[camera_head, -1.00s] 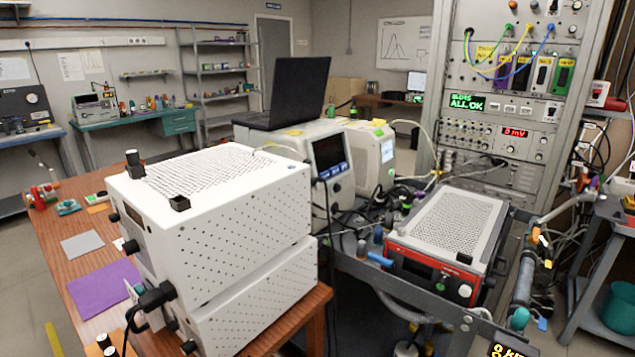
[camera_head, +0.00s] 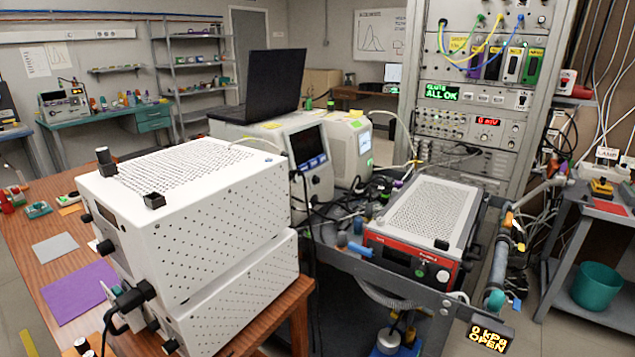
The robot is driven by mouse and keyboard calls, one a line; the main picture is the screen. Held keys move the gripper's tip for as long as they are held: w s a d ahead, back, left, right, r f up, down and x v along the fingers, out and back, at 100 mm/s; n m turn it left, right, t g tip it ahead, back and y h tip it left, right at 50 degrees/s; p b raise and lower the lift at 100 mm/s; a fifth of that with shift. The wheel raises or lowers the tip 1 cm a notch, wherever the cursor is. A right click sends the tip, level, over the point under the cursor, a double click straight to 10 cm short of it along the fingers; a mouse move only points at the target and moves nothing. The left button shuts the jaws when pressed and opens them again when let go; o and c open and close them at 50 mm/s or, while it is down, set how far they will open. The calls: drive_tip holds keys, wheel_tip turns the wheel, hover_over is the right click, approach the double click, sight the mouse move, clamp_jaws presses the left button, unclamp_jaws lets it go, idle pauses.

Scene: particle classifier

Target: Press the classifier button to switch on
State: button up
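Two white perforated metal boxes (camera_head: 215,205) are stacked on the wooden table at the left. Their narrow front faces left, with dark knobs and a black plug with a cable. A lower unit with a red front panel (camera_head: 400,262) and a grey perforated top sits on a dark cart right of centre. Its front has a small dark display, a green-lit spot and a pale round knob (camera_head: 443,275). I cannot tell which unit is the classifier or which control is its button. My gripper is not in view.
A laptop (camera_head: 272,80) sits on white instruments behind the boxes. An equipment rack (camera_head: 480,130) stands at the back right. A side table (camera_head: 590,215) with a teal bin (camera_head: 596,285) is at the far right. Cables and tubes crowd the cart; floor shows between cart and side table.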

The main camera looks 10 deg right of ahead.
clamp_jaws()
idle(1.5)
